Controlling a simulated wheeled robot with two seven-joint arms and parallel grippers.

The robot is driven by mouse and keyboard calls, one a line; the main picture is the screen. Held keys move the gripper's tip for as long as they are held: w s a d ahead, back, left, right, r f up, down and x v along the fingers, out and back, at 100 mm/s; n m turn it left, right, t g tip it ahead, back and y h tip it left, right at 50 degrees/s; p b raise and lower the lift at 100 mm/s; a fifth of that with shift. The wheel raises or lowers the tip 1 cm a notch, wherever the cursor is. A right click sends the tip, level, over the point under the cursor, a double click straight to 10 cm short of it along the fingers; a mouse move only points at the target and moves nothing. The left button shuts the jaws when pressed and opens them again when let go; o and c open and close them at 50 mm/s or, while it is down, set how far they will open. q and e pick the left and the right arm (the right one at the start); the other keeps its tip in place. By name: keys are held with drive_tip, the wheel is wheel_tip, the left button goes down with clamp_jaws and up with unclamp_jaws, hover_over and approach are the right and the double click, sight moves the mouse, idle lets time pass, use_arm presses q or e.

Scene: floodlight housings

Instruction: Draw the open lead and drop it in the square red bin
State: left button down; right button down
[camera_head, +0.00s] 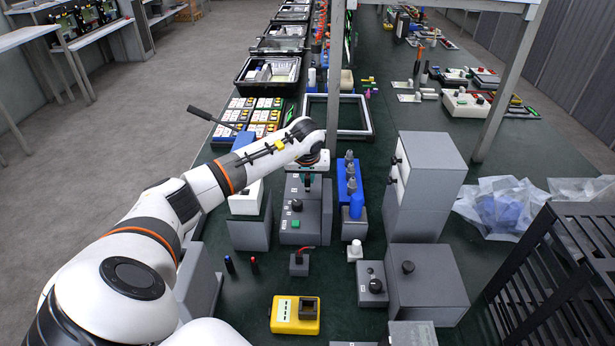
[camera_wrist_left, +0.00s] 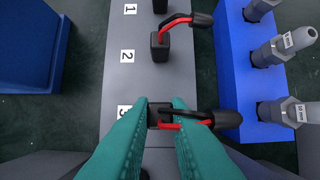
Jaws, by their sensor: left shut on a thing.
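My left gripper (camera_wrist_left: 160,118) has its teal fingers shut on the black plug of the lead at position 3 (camera_wrist_left: 196,119) on the grey numbered panel (camera_wrist_left: 118,88). This lead has a short red and black wire bending right to a black end. A similar lead at position 2 (camera_wrist_left: 175,32) stands farther up the panel. Part of another dark plug shows at position 1. In the head view, my left gripper (camera_head: 306,180) is at the back of the grey unit (camera_head: 299,208), mostly hidden by my arm. I cannot make out a square red bin. My right gripper is not in view.
A blue rack with grey nozzles (camera_head: 350,185) stands close right of the panel; it also shows in the left wrist view (camera_wrist_left: 236,75). A tall grey cabinet (camera_head: 432,175) stands farther right. A yellow device (camera_head: 282,322) and a small block with a red wire (camera_head: 299,266) are nearer.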

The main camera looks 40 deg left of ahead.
use_arm(q)
drive_tip(key=shift+r, duration=0.3)
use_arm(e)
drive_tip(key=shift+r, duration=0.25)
use_arm(q)
drive_tip(key=shift+r+p, duration=0.85)
drive_tip(key=shift+r, duration=0.25)
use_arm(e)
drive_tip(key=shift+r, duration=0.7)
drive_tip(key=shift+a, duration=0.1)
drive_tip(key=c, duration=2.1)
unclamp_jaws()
